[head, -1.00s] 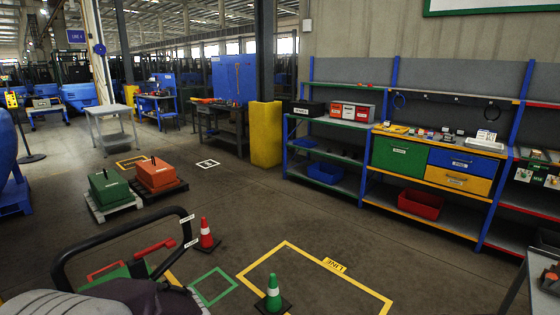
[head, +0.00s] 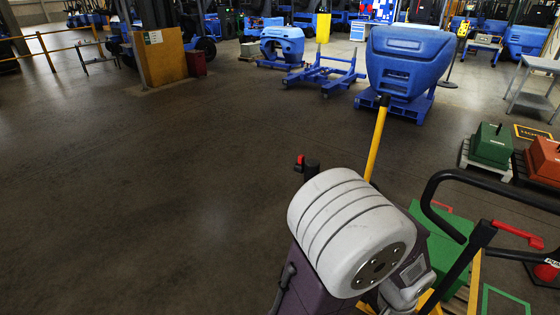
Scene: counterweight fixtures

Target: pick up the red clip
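I cannot make out a red clip in the head view. A red lever (head: 517,234) shows beside a black handle frame (head: 432,192) at the right, but I cannot tell that it is a clip. A small red piece (head: 299,163) tops a dark post near the centre, and its kind is unclear. Neither my left nor my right gripper is in view.
Open floor (head: 150,200) fills the left and middle. A green weight (head: 492,145) and an orange weight (head: 545,158) stand on pallets at the right. A blue counterweight (head: 408,60) and blue trolley (head: 325,74) stand behind. A yellow pole (head: 377,140) rises in front.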

